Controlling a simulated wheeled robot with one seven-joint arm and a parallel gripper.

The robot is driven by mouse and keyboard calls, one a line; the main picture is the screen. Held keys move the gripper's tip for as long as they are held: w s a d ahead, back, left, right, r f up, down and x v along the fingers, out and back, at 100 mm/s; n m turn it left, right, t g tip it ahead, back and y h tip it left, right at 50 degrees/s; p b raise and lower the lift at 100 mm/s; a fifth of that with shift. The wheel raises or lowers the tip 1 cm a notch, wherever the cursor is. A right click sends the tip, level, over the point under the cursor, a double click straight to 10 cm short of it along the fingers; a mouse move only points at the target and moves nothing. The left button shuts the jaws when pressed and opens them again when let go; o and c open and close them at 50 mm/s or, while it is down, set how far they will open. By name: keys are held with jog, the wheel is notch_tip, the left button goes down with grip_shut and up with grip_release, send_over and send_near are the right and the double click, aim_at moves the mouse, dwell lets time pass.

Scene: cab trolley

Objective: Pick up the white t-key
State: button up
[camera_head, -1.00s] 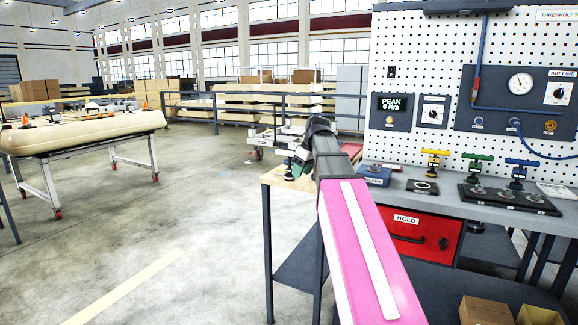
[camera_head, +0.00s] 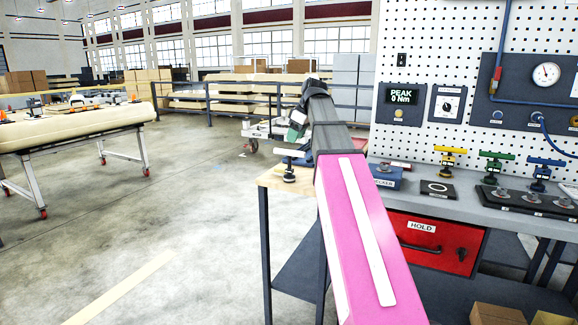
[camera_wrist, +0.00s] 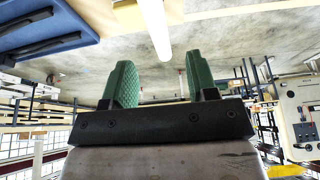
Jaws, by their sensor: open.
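The white t-key (camera_head: 289,153) stands upright at the near left corner of the wooden-topped bench end (camera_head: 268,178), its white crossbar on top of a dark stem and base. My gripper (camera_head: 297,123) is above and slightly behind it in the head view, apart from it, with green finger pads. In the wrist view my gripper (camera_wrist: 163,82) is open, with nothing between its two green fingers.
Yellow (camera_head: 451,155), green (camera_head: 491,160) and blue (camera_head: 543,166) t-keys stand farther right on the bench. A pegboard (camera_head: 440,60) rises behind. Open floor lies left.

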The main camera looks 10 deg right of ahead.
aim_at(289, 155)
jog(key=x, duration=0.3)
jog(key=shift+d+x, duration=0.15)
jog(key=shift+x, duration=1.1)
jog(key=shift+d+x, duration=0.15)
jog(key=shift+x, duration=1.15)
jog(key=shift+s+f, duration=0.15)
grip_shut()
